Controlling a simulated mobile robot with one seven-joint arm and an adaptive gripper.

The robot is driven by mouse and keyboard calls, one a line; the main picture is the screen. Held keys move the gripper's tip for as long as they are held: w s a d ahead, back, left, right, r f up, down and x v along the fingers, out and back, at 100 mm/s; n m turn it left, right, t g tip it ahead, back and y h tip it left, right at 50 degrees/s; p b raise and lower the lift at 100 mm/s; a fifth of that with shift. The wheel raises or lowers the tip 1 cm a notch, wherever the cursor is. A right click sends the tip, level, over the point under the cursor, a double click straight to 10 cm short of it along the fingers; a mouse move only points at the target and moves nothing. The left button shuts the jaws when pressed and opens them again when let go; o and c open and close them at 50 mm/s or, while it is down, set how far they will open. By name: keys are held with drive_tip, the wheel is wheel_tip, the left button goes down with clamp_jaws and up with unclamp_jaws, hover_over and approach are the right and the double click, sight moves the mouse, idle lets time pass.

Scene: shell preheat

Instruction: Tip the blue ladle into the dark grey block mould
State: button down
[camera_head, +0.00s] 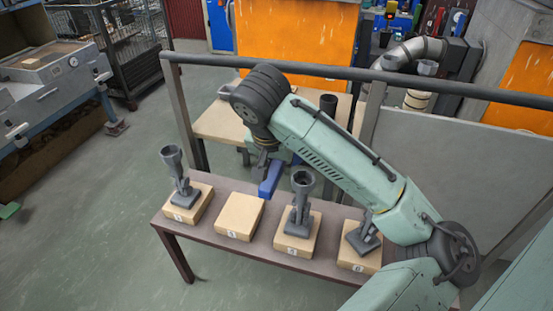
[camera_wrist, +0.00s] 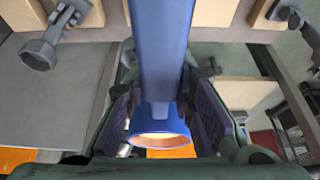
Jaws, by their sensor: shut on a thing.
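My gripper (camera_head: 266,163) is shut on a blue ladle (camera_head: 270,181), which hangs above the back edge of the brown table, behind the bare wooden block. In the wrist view the ladle's blue body (camera_wrist: 162,45) runs between the two fingers (camera_wrist: 160,108). Its round open end (camera_wrist: 160,140) glows orange inside. I cannot single out a dark grey block mould for certain. A dark grey shape (camera_head: 362,240) on the rightmost wooden block is partly hidden by my arm.
The brown table (camera_head: 222,236) holds numbered wooden blocks. Dark grey funnel-topped shells stand on the left block (camera_head: 178,177) and the third block (camera_head: 302,200); the second block (camera_head: 239,215) is bare. A rail (camera_head: 390,75) and a wooden side table (camera_head: 218,122) stand behind.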

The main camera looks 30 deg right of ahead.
wheel_tip(320, 180, down, 4)
drive_tip(key=shift+w+a+r+t+y+b, duration=0.15)
drive_tip(key=shift+t+y+b, duration=0.25)
drive_tip(key=shift+b, duration=0.35)
drive_tip(key=shift+t+b, duration=0.3)
drive_tip(key=shift+b, duration=0.3)
drive_tip(key=shift+a+r+m+t+y, duration=0.2)
drive_tip(key=shift+m+t+y, duration=0.2)
drive_tip(key=shift+t+y, duration=0.5)
drive_tip(key=shift+t, duration=0.3)
drive_tip(key=shift+f+m+t+y, duration=0.1)
drive_tip(key=shift+m+t+y, duration=0.2)
drive_tip(key=shift+t+y, duration=0.5)
idle(1.2)
